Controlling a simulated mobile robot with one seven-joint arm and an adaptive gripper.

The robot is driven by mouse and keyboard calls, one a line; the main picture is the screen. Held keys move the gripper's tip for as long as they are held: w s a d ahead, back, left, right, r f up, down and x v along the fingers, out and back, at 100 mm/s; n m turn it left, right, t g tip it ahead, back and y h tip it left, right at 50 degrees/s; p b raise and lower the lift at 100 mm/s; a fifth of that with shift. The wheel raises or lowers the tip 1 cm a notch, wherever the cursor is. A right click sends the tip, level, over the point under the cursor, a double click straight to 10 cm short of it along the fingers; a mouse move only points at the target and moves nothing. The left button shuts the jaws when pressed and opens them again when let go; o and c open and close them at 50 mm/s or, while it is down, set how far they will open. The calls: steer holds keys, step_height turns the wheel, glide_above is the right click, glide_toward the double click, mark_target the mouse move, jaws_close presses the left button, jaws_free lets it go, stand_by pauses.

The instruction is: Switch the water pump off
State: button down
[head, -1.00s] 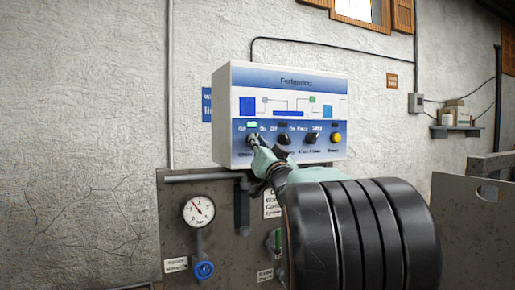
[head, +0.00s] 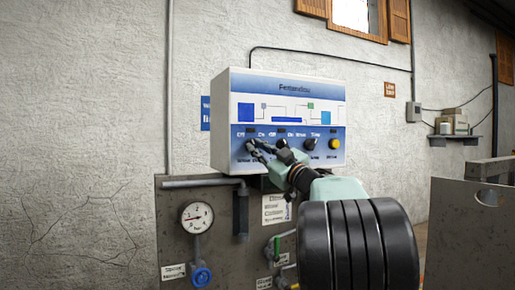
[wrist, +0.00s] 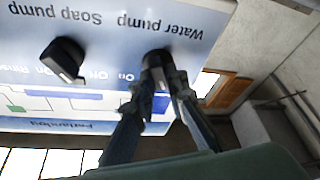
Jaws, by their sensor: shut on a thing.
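The control panel (head: 222,115) is a white box with a blue and white face on the wall. The black water pump knob (wrist: 154,58) sits under the upside-down "Water pump" label in the wrist view. My gripper (wrist: 160,85) is shut on this knob, with one finger on each side. In the head view, my gripper (head: 255,149) is at the panel's leftmost knob and largely hides it. The indicator window (head: 250,130) above that knob is dark. The soap pump knob (wrist: 63,60) stands beside it, clear of my fingers.
A black knob (head: 310,144) and a yellow button (head: 334,144) are farther right on the panel. Below are a pressure gauge (head: 197,217), a blue valve wheel (head: 201,277) and a green-handled valve (head: 277,246). A grey partition (head: 465,235) stands at right.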

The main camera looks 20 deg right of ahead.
steer(key=shift+n+y, duration=0.3)
steer(key=shift+n, duration=0.3)
steer(key=c, duration=1.9)
jaws_free()
steer(key=shift+c, duration=0.2)
steer(key=v, duration=1.2)
steer(key=shift+r, duration=0.2)
steer(key=shift+d, duration=0.1)
